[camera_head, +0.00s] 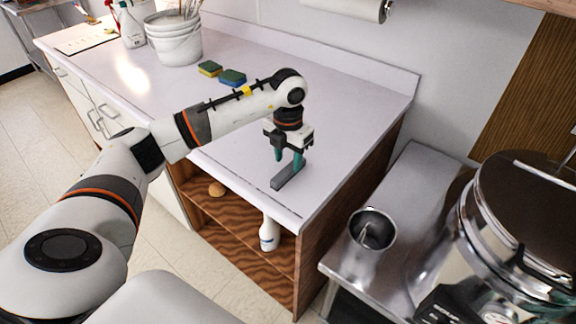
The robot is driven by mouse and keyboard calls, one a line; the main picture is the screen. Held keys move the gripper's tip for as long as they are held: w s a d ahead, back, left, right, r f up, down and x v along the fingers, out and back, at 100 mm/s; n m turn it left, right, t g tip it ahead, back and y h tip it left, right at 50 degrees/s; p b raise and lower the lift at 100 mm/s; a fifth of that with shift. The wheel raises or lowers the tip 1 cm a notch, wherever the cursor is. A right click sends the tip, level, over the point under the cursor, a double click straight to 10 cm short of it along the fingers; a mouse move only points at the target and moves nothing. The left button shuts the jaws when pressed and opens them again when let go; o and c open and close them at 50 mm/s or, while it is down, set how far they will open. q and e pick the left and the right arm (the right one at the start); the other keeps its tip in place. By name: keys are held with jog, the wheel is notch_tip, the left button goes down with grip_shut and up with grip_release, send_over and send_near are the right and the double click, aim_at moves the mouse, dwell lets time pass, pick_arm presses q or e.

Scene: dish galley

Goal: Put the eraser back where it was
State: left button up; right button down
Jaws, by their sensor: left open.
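A long dark grey block (285,179), which looks to be the eraser, lies on the white countertop (335,130) near its front right corner. My left gripper (288,162) points down over the block. Its teal fingers are open, with the fingertips at or just above the block's far part. I cannot tell whether they touch it. My right gripper is not in view.
Two sponges (232,77) (209,68), white buckets (174,40) and a spray bottle (131,26) stand farther back on the counter. A white bottle (269,234) is on the shelf below. A steel table with a metal cup (371,232) is at right. The counter's right part is clear.

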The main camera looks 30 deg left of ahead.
aim_at(288, 169)
pick_arm(q)
notch_tip(288, 169, up, 9)
jog(key=b, duration=0.1)
dwell(0.7)
